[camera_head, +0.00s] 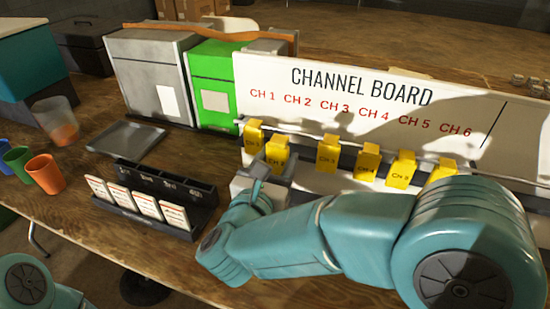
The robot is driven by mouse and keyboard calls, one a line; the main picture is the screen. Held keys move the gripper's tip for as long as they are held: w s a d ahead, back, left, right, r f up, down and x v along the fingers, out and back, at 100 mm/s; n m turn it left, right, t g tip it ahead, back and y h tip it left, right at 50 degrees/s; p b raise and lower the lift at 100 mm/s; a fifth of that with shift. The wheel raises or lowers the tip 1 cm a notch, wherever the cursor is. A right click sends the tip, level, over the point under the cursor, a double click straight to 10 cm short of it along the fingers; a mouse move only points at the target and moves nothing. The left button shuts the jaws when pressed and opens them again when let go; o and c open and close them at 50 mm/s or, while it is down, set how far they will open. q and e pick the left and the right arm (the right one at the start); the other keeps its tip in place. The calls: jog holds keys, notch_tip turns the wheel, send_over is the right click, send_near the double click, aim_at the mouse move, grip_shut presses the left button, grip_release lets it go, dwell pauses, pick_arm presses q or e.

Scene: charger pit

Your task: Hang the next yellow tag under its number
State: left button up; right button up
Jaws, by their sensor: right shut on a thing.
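The white channel board (340,108) carries red labels CH 1 to CH 6. Several yellow tags stand in a row along the dark rail below it. The leftmost tag (254,132) is partly covered by the tag beside it. My right gripper (264,168) is shut on a yellow tag (277,150), just right of and in front of the leftmost one. Whether this tag touches the rail cannot be told. The third tag (327,153) and the fourth tag (368,161) hang clear to the right. My right arm partly hides the rightmost tag (442,169). My left gripper is out of view.
A black rack (160,182) with white cards stands left of my right gripper. A grey tray (127,138), an orange cup (45,173) and other cups are further left. Grey and green boxes (212,85) stand behind. Bare wood lies in front of the rack.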

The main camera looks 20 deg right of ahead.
jog(key=shift+p+x, duration=2.65)
jog(key=shift+x, duration=0.35)
jog(key=shift+f+b, duration=0.65)
jog(key=shift+b, duration=1)
jog(key=o, duration=1)
jog(key=shift+o, duration=0.2)
